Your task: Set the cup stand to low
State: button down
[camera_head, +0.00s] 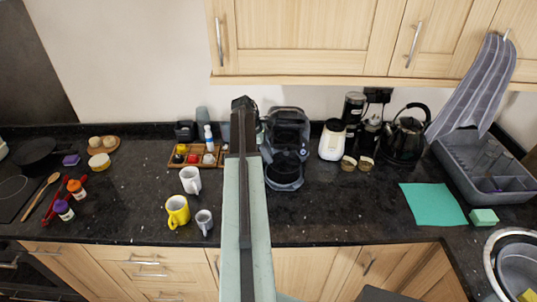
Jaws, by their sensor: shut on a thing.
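The black and grey coffee machine (287,122) stands against the back wall, just right of my arm. Its front recess is dark. A low grey part, perhaps the cup stand (285,182), shows at its foot, but its height setting is too small to tell. My long arm reaches from the bottom edge up the middle of the view and ends in a dark part left of the machine. My gripper's fingers do not show, and what they may hold is hidden.
A white mug (191,180), a yellow mug (177,211) and a grey cup (204,221) stand left of my arm. A wooden tray (177,163) holds small jars behind them. A white grinder (332,141) and black kettle (405,139) stand right.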

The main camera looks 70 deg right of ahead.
notch_tip(320, 180, down, 5)
jog(key=b, duration=0.5)
jog(key=shift+f, duration=0.1)
jog(key=shift+a, duration=0.1)
jog(key=c, duration=1.2)
grip_release()
jog(key=shift+c, duration=0.2)
jog(key=shift+r, duration=0.2)
jog(key=d+p+v, duration=0.1)
jog(key=p+v, duration=0.6)
jog(key=shift+a+r, duration=0.3)
jog(key=shift+a, duration=0.15)
jog(key=shift+w, duration=0.1)
